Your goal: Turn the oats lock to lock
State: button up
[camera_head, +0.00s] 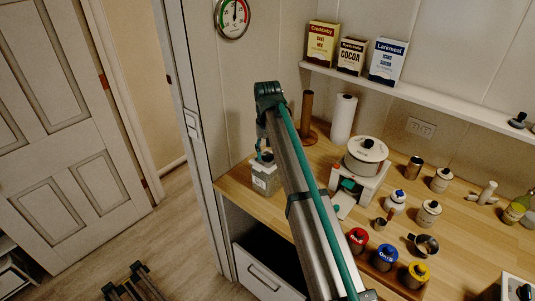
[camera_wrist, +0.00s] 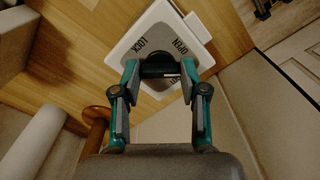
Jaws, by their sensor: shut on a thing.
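The oats container is a squarish canister (camera_head: 265,180) with a pale label, standing at the left end of the wooden counter. In the wrist view its white-rimmed grey lid (camera_wrist: 150,32) carries upside-down lettering that reads LOCK at left and OPEN at right, with more lettering partly hidden near the knob. A dark knob (camera_wrist: 160,68) sits on the lid. My gripper (camera_wrist: 160,74) is shut on this knob, one fingertip at each side. In the head view my gripper (camera_head: 263,152) is above the canister, partly hidden by my arm. The knob's exact pointing direction is unclear.
A wooden paper-towel holder (camera_head: 307,115), a paper roll (camera_head: 342,120) and a white scale with a round pot (camera_head: 366,157) stand right of the canister. Several tins, including red (camera_head: 357,238) and blue (camera_head: 385,257) lidded ones, stand nearer. The counter's left edge is close.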

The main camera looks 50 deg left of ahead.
jog(key=m, duration=0.4)
jog(key=shift+m+b, duration=0.3)
jog(key=m, duration=0.4)
jog(key=shift+m, duration=0.4)
jog(key=o, duration=1.2)
jog(key=shift+c, duration=0.2)
jog(key=shift+r, duration=0.1)
notch_tip(320, 180, up, 12)
